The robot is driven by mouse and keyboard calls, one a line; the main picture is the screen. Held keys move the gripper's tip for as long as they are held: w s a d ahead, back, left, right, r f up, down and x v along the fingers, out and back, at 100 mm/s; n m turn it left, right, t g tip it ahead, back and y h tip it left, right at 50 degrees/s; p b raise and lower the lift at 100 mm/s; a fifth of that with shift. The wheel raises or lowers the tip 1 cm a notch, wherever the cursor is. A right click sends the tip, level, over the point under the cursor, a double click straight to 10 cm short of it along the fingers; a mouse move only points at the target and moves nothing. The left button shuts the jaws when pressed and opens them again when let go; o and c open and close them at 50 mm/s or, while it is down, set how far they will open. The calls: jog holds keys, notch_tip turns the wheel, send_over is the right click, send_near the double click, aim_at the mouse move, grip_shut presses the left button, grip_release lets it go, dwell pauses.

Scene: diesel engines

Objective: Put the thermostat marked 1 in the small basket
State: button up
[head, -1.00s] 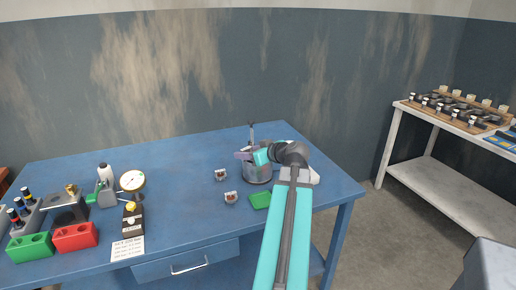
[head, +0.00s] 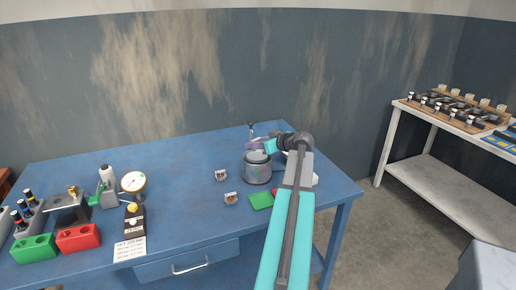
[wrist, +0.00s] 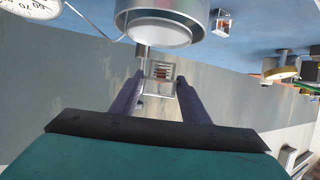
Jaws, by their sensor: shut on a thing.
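My gripper (head: 256,143) is raised just behind and above the grey metal pot (head: 257,170) on the blue bench. In the wrist view its two purple fingers (wrist: 160,85) are shut on a small pale, frame-like part with copper-brown inside, which looks like a thermostat (wrist: 161,71). No mark on it can be read. The pot (wrist: 165,22) shows close beyond the fingertips. Two other small thermostat-like parts stand left of the pot, one farther back (head: 221,175) and one nearer (head: 231,198). I cannot make out a small basket for certain.
A white side table (head: 440,165) holds several parts. The bench's middle left is clear.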

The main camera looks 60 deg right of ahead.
jog(key=shift+w+d, duration=0.15)
jog(key=shift+d, duration=0.5)
jog(key=shift+f, duration=0.1)
jog(key=shift+f+p, duration=0.7)
jog(key=shift+f, duration=1)
jog(key=shift+f, duration=0.1)
jog(key=o, duration=1.1)
